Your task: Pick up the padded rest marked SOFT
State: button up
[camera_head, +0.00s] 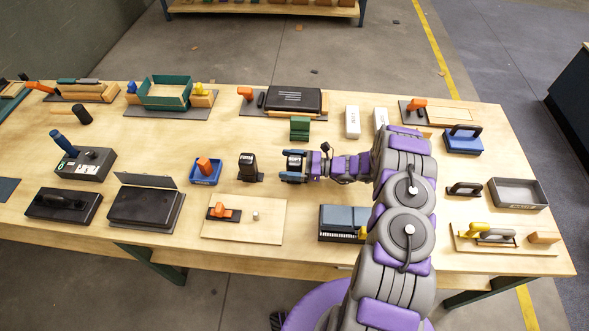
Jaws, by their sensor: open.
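I cannot read the word SOFT on anything here, so I cannot tell which thing is the padded rest. Two white blocks with small, unreadable lettering stand near the back of the table: the left one (352,122) is in full view, and the right one (380,118) is partly hidden by my arm. My gripper (292,166) is open and seems empty, over the middle of the table and pointing left. A black upright piece (248,165) on a dark base stands just left of it, apart from it. A green block (300,128) lies behind my gripper.
A blue tray (205,171) with an orange-handled piece stands further left. A black case (293,99) lies at the back. A board (270,225) with an orange clamp and a blue-grey box (347,222) lie in front. Bare wood surrounds my gripper.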

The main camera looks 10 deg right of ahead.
jog(key=shift+c, duration=0.4)
jog(key=c, duration=1.1)
jog(key=shift+r, duration=0.1)
